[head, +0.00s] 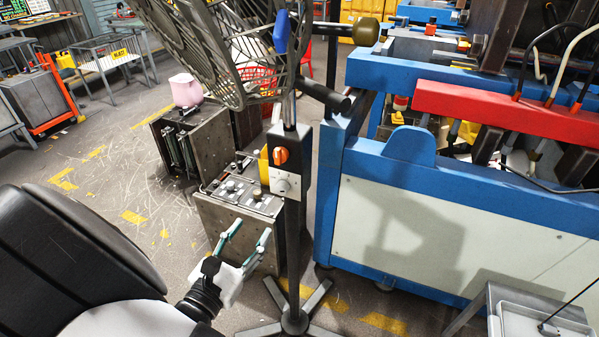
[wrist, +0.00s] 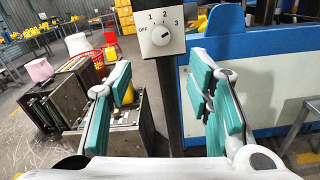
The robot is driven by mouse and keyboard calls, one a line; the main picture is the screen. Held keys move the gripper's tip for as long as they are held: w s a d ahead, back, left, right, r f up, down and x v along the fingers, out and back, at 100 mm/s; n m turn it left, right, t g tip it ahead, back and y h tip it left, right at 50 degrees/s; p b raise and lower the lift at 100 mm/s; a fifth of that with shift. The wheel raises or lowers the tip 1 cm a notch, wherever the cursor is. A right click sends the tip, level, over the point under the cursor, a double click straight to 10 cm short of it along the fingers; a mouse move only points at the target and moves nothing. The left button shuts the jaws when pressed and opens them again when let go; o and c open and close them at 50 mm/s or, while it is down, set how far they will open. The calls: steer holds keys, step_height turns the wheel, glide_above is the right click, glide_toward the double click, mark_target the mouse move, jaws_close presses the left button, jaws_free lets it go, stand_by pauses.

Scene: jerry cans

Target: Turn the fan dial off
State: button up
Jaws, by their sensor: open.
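The fan (head: 215,45) is a grey wire cage on a black post, in the upper middle of the head view. Its silver round dial (head: 284,185) sits on a white plate below an orange knob (head: 281,156). In the wrist view the dial (wrist: 160,36) is at the top centre, marked OFF, 1, 2 and 3. Its pointer mark appears turned to the right, toward 3. My gripper (head: 249,232) is open and empty, lower and to the left of the dial in the head view. Its teal fingers (wrist: 160,75) stand wide apart below the dial, not touching it.
A metal cabinet (head: 236,215) stands behind and left of the post. A blue and white machine (head: 450,215) fills the right side. The fan's legged base (head: 295,322) is on the floor. A pink jug (head: 186,90) stands on another cabinet. Floor at left is open.

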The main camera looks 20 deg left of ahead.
mark_target(280, 192)
steer(key=w+b, duration=0.1)
steer(key=w, duration=0.3)
steer(key=w+b, duration=0.1)
steer(key=w, duration=0.4)
steer(key=w+d+b, duration=0.1)
steer(key=w+b, duration=0.1)
steer(key=w, duration=0.2)
steer(key=shift+w, duration=0.15)
jaws_close()
